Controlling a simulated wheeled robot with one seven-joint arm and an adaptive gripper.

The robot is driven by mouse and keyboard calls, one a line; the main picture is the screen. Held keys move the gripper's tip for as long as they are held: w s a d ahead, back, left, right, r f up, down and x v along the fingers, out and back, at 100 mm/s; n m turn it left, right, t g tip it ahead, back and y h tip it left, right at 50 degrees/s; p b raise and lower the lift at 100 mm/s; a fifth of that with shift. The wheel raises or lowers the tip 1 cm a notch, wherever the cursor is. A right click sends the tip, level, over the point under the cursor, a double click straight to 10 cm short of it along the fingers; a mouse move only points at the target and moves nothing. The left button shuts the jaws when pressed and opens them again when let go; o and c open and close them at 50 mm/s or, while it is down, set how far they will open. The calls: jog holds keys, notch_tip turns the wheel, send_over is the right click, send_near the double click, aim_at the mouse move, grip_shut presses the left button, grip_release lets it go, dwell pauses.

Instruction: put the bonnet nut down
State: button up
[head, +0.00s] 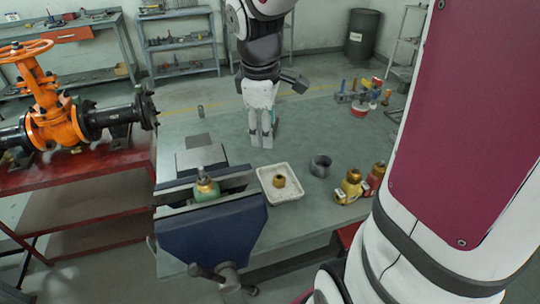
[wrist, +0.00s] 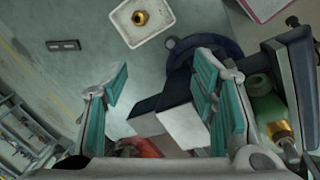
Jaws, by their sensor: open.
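A brass nut, which looks like the bonnet nut (head: 279,181), lies in a white tray (head: 290,197) on the bench; the nut (wrist: 140,17) and the tray (wrist: 158,33) also show at the top of the wrist view. My gripper (head: 261,143) points down over the bench behind the tray, apart from the nut. In the wrist view its teal-padded fingers (wrist: 162,95) are spread wide with nothing held between them. A green valve body with a brass top (head: 206,187) sits in the vise jaws, left of the tray.
The blue vise (head: 215,235) stands at the bench's front edge. A grey ring (head: 320,165) and brass fittings (head: 350,187) stand right of the tray. Tools (head: 365,95) lie at the back right. An orange gate valve (head: 55,115) is at left.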

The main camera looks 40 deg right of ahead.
jog(key=s+a+r+m+t+y, duration=0.1)
jog(key=s+a+r+m, duration=0.2)
jog(key=s, duration=0.5)
jog(key=s+a+r+m+t, duration=0.2)
jog(key=s+a+r+m, duration=0.2)
jog(key=s+a+m, duration=0.1)
jog(key=s+a, duration=0.1)
jog(key=s, duration=0.1)
jog(key=shift+s+a+y, duration=0.4)
